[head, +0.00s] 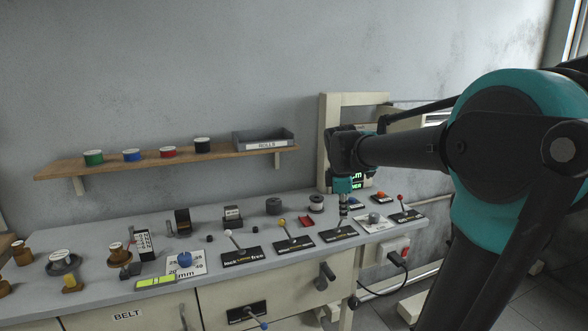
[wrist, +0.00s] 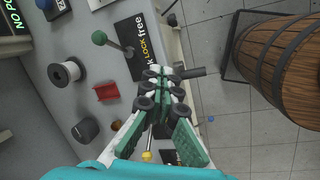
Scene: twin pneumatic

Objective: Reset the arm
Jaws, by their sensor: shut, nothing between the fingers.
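My arm reaches in from the right of the head view, and my gripper (head: 343,207) points down over the bench's right half, above a lever plate (head: 338,234). In the wrist view my gripper (wrist: 163,78) has its green fingers closed together with nothing between them. The fingers hide part of the bench's front edge there. A green-knobbed lever (wrist: 100,38) on a black "LOCK free" plate stands just beyond the fingers, and a yellow-knobbed lever (wrist: 147,156) lies partly behind them. I cannot tell whether the fingers touch anything.
A grey bench (head: 100,287) carries several levers, a red bracket (wrist: 107,92) and a white-topped spool (wrist: 66,72). A shelf (head: 110,164) with spools and a grey bin (head: 263,140) is on the wall. A wooden barrel (wrist: 285,60) stands on the floor off the bench's edge.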

